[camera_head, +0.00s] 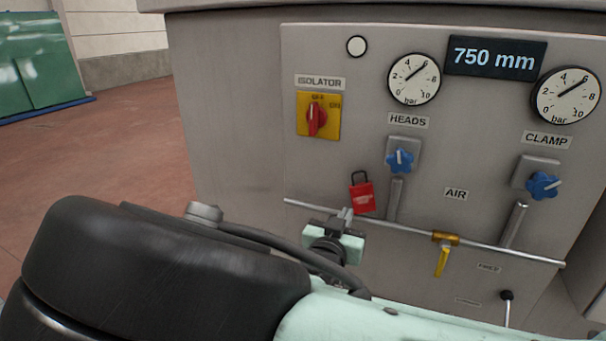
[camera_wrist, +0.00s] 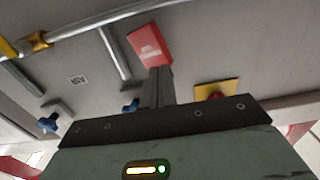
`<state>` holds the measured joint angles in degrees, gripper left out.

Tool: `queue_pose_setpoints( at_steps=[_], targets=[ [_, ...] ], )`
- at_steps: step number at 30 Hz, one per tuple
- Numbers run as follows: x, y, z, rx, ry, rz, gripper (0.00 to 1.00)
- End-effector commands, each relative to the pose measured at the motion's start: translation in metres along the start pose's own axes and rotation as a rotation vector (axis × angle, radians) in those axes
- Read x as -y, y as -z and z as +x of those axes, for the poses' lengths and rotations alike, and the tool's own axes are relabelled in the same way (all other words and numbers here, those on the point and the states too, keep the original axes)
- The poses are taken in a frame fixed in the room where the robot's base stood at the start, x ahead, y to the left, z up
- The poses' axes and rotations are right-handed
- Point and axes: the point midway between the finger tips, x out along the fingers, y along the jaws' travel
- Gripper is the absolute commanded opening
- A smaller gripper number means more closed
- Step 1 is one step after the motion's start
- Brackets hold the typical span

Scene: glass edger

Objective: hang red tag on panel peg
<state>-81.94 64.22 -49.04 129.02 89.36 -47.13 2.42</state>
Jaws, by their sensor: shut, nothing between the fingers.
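The red tag (camera_head: 362,197) has a dark loop at its top and pale markings. It is upright against the grey panel (camera_head: 300,175), below and right of the isolator switch. No peg can be made out at its loop. My gripper (camera_head: 345,215) is shut and empty, its fingertips just below and left of the tag in the head view. In the wrist view, the tag (camera_wrist: 149,45) shows just beyond the closed fingertips (camera_wrist: 158,72). I cannot tell whether they touch it.
A metal air pipe (camera_head: 400,228) with a yellow-handled valve (camera_head: 442,258) crosses the panel close to my gripper. Blue knobs (camera_head: 400,160) and the red-and-yellow isolator switch (camera_head: 317,118) stick out nearby. Open floor (camera_head: 110,150) lies to the left.

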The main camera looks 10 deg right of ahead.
Motion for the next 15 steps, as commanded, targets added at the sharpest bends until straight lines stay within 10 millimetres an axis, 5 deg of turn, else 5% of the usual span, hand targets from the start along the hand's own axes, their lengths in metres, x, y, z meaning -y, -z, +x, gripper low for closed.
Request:
queue_pose_setpoints(
  at_steps=[15],
  targets=[
    [0.0, 0.0, 0.015, 0.0, 0.0, 0.001, 0.0]
  ],
)
